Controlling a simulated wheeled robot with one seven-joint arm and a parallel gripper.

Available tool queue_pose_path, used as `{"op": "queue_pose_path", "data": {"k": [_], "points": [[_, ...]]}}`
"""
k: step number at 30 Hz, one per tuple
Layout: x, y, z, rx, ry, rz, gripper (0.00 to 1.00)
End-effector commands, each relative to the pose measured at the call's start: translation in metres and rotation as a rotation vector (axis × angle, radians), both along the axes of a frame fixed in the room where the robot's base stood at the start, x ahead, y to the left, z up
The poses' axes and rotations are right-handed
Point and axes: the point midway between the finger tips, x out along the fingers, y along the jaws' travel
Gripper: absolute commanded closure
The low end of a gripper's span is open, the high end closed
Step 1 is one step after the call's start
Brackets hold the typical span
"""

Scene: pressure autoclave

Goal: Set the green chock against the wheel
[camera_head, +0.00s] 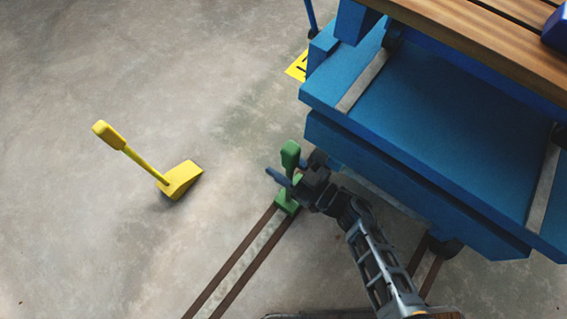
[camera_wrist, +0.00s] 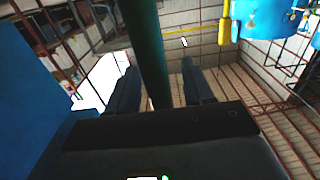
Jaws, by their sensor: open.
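The green chock stands on the floor rails at the cart's near left corner, with its base (camera_head: 287,202) low and its green handle grip (camera_head: 290,155) upright. My gripper (camera_head: 280,177) is at the handle, below the grip. In the wrist view the dark green handle shaft (camera_wrist: 148,55) passes between the two spread fingers (camera_wrist: 160,88), with a gap to the right finger. A dark wheel (camera_head: 318,158) at the cart corner is mostly hidden behind my gripper. I cannot tell whether the chock touches it.
The blue cart (camera_head: 430,125) with a wooden slatted top (camera_head: 470,35) fills the right side. Another wheel (camera_head: 447,246) shows at its lower edge. A yellow chock (camera_head: 180,180) with a long handle stands on the open floor to the left. Brown rails (camera_head: 235,270) run toward the cart.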

Motion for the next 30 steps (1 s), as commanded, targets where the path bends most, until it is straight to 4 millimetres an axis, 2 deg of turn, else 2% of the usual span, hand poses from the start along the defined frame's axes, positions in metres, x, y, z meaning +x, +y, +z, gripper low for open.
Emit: {"op": "queue_pose_path", "data": {"k": [5,15,21,30], "points": [[-0.008,-0.010,0.004,0.000,0.003,-0.002,0.49],[-0.050,-0.064,0.004,0.000,0.003,-0.003,0.49],[-0.067,-0.086,0.003,-0.001,0.001,-0.001,0.49],[-0.074,-0.095,0.002,0.000,0.000,0.000,0.49]]}}
